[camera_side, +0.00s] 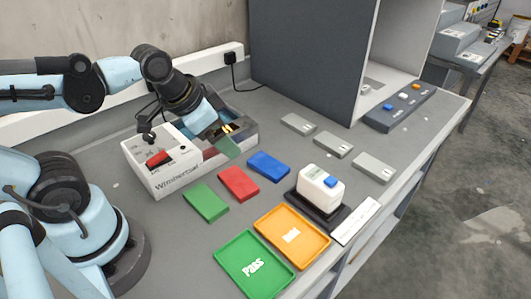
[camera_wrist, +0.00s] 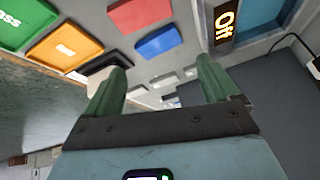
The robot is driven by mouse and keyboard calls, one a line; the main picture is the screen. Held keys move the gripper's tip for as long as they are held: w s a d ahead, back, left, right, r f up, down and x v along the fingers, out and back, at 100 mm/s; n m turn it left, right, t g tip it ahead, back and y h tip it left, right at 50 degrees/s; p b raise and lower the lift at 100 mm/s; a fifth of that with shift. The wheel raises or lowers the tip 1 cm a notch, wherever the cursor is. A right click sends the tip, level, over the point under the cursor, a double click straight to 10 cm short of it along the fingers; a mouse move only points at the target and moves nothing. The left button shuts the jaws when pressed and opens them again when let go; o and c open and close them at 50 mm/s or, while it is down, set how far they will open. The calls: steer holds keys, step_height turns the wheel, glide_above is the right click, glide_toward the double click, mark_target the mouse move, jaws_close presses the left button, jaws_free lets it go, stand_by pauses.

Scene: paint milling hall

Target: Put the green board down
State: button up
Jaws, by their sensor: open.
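The green board (camera_side: 206,203) lies flat on the grey bench, left of a red board (camera_side: 239,184) and a blue board (camera_side: 269,166). My gripper (camera_side: 226,143) is over the right part of the white and grey meter box, behind and above the green board, apart from it. In the wrist view my gripper (camera_wrist: 160,68) shows two dark green fingers spread wide with nothing between them. The red board (camera_wrist: 140,14) and the blue board (camera_wrist: 158,42) show beyond the fingers there; I cannot make out the green board in that view.
The meter box (camera_side: 165,175) stands behind the boards. A green "Pass" tray (camera_side: 250,243) and an orange tray (camera_side: 275,222) lie in front. A white block-shaped device (camera_side: 318,190) stands on a black base. Several grey plates (camera_side: 333,144) lie behind, near a tall grey booth (camera_side: 310,55).

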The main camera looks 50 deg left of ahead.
steer(key=m+g, duration=0.1)
steer(key=m, duration=0.1)
steer(key=m+g, duration=0.5)
steer(key=m, duration=0.8)
glide_above(203, 197)
steer(key=f, duration=0.1)
steer(key=shift+w+a+f, duration=0.1)
steer(key=shift+w+f, duration=0.1)
steer(key=shift+f, duration=1.35)
steer(key=shift+w+f, duration=0.2)
steer(key=shift+f, duration=1.3)
steer(key=shift+s+f, duration=0.2)
steer(key=shift+f, duration=0.75)
steer(key=shift+s+f, duration=0.2)
steer(key=shift+f, duration=1.8)
steer(key=c, duration=1.2)
steer(key=shift+c, duration=0.2)
